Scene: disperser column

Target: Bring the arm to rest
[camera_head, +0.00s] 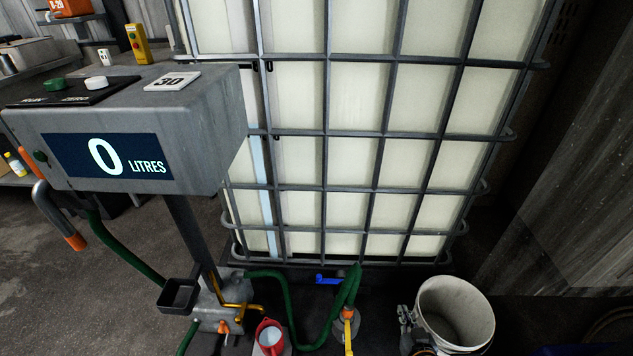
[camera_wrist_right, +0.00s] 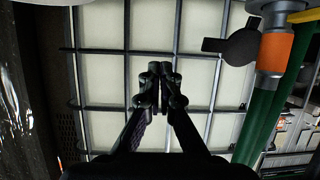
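My right gripper (camera_head: 405,316) is low in the head view, just left of the white bucket (camera_head: 456,312). In the right wrist view the gripper (camera_wrist_right: 160,82) has its two fingertips together, with nothing seen between them. The caged tank (camera_head: 350,110) stands beyond it, and its grid fills the back of the wrist view. I cannot tell whether the gripper touches the bucket. My left gripper is not in view.
The dispenser column with its grey display box (camera_head: 205,125) reading 0 litres stands at the left. A green hose (camera_head: 290,295), a red jug (camera_head: 270,338) and an orange-collared valve (camera_head: 347,315) are low in front of the tank. The wrist view shows a dark handle (camera_wrist_right: 240,46).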

